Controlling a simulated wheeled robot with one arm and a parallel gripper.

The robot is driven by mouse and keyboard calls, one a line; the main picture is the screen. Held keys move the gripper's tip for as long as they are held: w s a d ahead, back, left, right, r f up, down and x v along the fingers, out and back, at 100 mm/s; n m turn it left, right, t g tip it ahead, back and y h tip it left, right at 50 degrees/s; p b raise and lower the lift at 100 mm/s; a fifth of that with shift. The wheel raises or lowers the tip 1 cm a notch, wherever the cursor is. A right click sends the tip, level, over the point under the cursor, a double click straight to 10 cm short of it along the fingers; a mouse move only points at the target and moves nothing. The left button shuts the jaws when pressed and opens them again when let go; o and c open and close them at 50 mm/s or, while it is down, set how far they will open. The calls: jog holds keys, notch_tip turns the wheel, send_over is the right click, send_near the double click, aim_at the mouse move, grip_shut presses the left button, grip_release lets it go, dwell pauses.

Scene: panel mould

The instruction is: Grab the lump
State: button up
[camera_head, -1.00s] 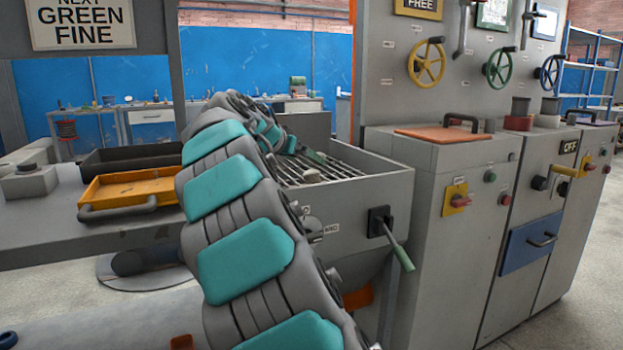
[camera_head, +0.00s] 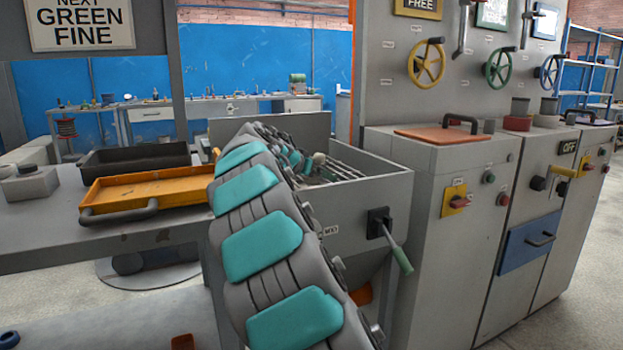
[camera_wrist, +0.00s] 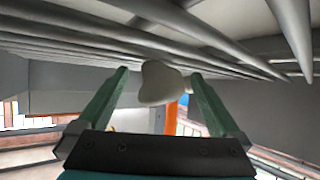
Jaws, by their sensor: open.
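The lump (camera_wrist: 161,83) is pale, off-white and rounded. My gripper (camera_wrist: 160,74) is open and empty. In the head view the lump (camera_head: 319,158) shows as a small pale blob at the slatted grate (camera_head: 345,169) in the grey hopper. My gripper (camera_head: 304,166) is beside it there, mostly hidden by my arm. I cannot tell whether a finger touches the lump.
The grey hopper wall (camera_head: 375,200) surrounds the grate, with a green-handled lever (camera_head: 396,246) on its front. An orange tray (camera_head: 145,188) and a dark tray (camera_head: 135,158) stand on the bench at left. Grey cabinets (camera_head: 450,190) stand at right. In the wrist view, grate bars run close by.

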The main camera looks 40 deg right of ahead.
jog(key=shift+c, duration=0.2)
jog(key=c, duration=1.4)
jog(key=shift+r, duration=0.15)
